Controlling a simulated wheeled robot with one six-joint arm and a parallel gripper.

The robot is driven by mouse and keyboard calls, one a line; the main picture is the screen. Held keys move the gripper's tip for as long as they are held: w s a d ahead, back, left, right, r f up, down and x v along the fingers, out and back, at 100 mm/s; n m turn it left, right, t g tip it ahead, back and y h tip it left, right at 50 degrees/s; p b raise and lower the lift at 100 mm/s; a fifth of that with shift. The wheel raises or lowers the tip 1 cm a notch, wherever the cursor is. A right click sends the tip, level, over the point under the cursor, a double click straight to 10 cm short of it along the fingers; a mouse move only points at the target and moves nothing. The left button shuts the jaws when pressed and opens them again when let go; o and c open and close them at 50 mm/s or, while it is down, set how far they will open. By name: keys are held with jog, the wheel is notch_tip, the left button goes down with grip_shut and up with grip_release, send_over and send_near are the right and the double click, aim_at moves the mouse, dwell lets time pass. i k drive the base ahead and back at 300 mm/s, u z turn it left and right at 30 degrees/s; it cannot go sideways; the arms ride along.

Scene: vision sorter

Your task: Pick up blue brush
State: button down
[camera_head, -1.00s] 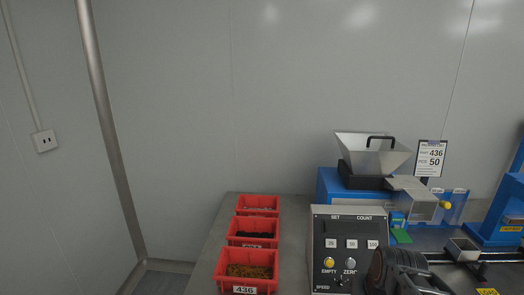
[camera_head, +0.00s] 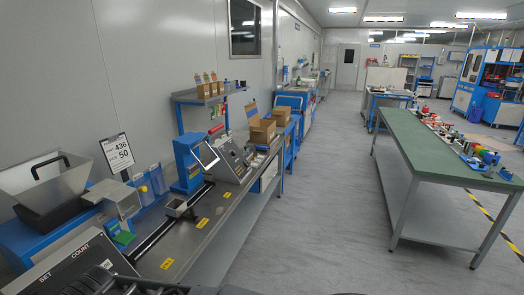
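I cannot make out a blue brush for certain in this view. A small blue piece (camera_head: 112,228) with a green part below it sits at the front of the sorting machine at left, but I cannot tell whether it is a brush. Dark parts, likely of my arm, show along the bottom edge at left. My gripper's fingertips are not visible.
A metal hopper (camera_head: 55,190) and a control box (camera_head: 75,265) stand at left on a long steel bench (camera_head: 195,228). A green-topped table (camera_head: 415,145) with several small items stands at right. The grey floor (camera_head: 320,220) between them is clear.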

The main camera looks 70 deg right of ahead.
aim_at(258, 148)
jog(key=z, duration=2.4)
